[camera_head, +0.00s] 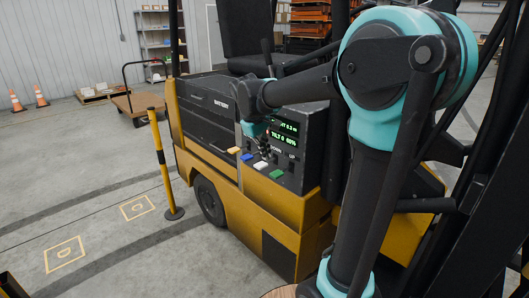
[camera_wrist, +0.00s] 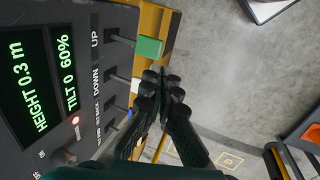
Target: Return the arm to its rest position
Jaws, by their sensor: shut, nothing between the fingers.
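My arm (camera_head: 375,150), teal and black, reaches from the right over a yellow and black forklift, bent at the elbow. My gripper (camera_head: 264,146) is beside the forklift's control panel (camera_head: 312,150). In the wrist view the dark fingers of my gripper (camera_wrist: 163,76) are together, with nothing between them. They are close to the green lever (camera_wrist: 149,47) and in front of the white lever (camera_wrist: 136,86); I cannot tell whether they touch either. The panel display (camera_wrist: 40,85) reads HEIGHT 0.3 m and TILT 0 60%.
The head view also shows an orange lever (camera_head: 234,150) and a blue lever (camera_head: 246,157). A yellow-black post (camera_head: 163,165) stands left of the forklift. Farther back are a cart (camera_head: 138,103), traffic cones (camera_head: 40,96) and shelves (camera_head: 155,40). The floor at left is mostly clear.

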